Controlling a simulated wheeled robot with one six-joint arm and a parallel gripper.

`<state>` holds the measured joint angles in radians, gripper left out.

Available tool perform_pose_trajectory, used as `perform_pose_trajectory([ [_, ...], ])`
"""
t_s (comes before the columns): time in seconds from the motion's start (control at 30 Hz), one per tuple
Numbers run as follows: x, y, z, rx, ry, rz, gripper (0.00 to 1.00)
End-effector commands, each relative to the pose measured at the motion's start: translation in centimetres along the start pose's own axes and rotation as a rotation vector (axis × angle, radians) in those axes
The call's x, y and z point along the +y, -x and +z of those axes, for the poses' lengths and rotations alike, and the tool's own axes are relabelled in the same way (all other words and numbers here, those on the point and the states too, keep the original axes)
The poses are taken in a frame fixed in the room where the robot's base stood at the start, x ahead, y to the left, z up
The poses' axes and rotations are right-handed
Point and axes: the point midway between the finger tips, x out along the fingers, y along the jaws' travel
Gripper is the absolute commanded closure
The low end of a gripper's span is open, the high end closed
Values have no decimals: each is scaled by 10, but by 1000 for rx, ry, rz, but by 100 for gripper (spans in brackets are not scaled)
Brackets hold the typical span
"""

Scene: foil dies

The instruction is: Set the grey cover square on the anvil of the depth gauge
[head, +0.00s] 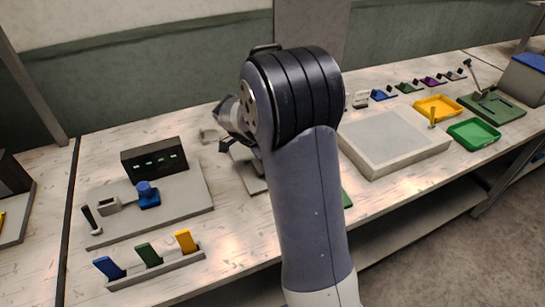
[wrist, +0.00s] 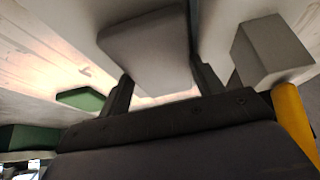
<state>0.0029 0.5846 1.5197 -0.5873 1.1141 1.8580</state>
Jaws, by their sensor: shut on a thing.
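My gripper (head: 220,130) is partly hidden behind my arm in the head view. In the wrist view its two dark fingers (wrist: 164,88) are shut on a flat grey piece with rounded corners, which looks like the grey cover (wrist: 150,45). In the head view a small pale grey part (head: 209,135) shows beside the fingers; I cannot tell if it is the cover. A grey fixture (head: 248,172) lies below the gripper, mostly hidden by my arm. I cannot tell for sure which fixture is the depth gauge, and its anvil is not clearly visible.
At left, a grey base (head: 190,205) carries a black display box (head: 155,160) and a blue knob (head: 148,195). In front is a rack with blue, green and yellow tabs (head: 150,257). At right are a grey slab (head: 390,140), a yellow tray (head: 440,107) and a green tray (head: 474,134).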

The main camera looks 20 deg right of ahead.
Motion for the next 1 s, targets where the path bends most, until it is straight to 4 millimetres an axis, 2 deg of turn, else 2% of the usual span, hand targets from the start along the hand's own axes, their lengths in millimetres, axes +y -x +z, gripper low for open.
perform_pose_trajectory([
  [0.23,0,-3,2,0,0,0,65],
  [0.27,0,-3,2,-1,1,1,35],
  [0.5,0,-4,2,-1,1,0,15],
  [0.77,-1,-3,2,-2,2,-3,15],
  [1.0,-2,11,-6,-1,1,-5,15],
])
